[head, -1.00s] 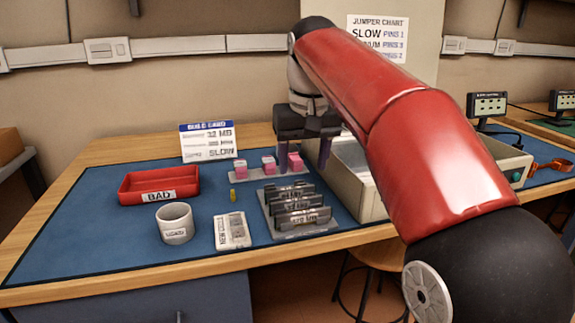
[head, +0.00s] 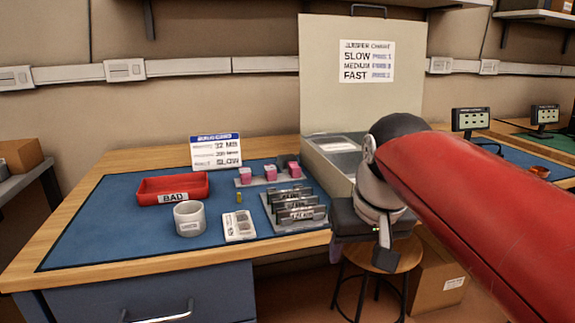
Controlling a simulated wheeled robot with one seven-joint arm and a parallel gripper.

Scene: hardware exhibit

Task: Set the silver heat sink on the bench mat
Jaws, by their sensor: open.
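The blue bench mat (head: 110,225) lies flat on the wooden workbench. I cannot make out a silver heat sink for certain in the head view. Several small pink blocks (head: 270,174) stand on a grey strip toward the back of the mat. My gripper (head: 360,246) is open, off the bench's front right edge, with the stool behind it in the picture. I see nothing between its fingers. My arm hides part of the area to the right.
A red BAD tray (head: 173,189), white cup (head: 189,219), white card (head: 239,226) and rack of dark modules (head: 294,207) stand on the mat. An open pale case (head: 328,163) stands right of them. A stool (head: 362,255) is below. The mat's left front is clear.

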